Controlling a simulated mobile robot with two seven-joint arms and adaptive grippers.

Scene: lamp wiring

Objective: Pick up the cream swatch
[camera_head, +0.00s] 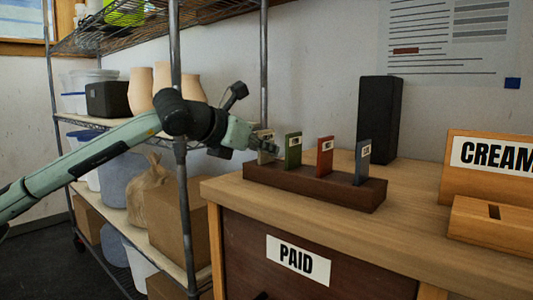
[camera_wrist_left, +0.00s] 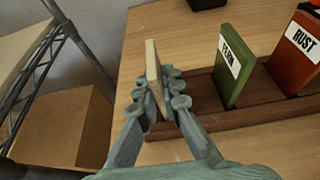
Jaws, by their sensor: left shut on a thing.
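The cream swatch (camera_head: 265,147) is the leftmost upright card in the dark wooden rack (camera_head: 310,190). In the left wrist view the cream swatch (camera_wrist_left: 153,66) stands on edge between the fingers of my left gripper (camera_wrist_left: 161,98). In the head view my left gripper (camera_head: 262,145) reaches in from the left at the rack's left end. It is shut on the cream swatch. Whether the swatch's lower edge is still in its slot is hidden by the fingers. My right gripper is not in view.
A green FERN swatch (camera_head: 293,151), a red RUST swatch (camera_head: 324,157) and a blue-grey swatch (camera_head: 362,162) stand in the rack. A black box (camera_head: 379,118) stands behind. A wooden CREAM stand (camera_head: 480,215) is at right. A wire shelf (camera_head: 176,215) borders the left; bare tabletop lies between rack and stand.

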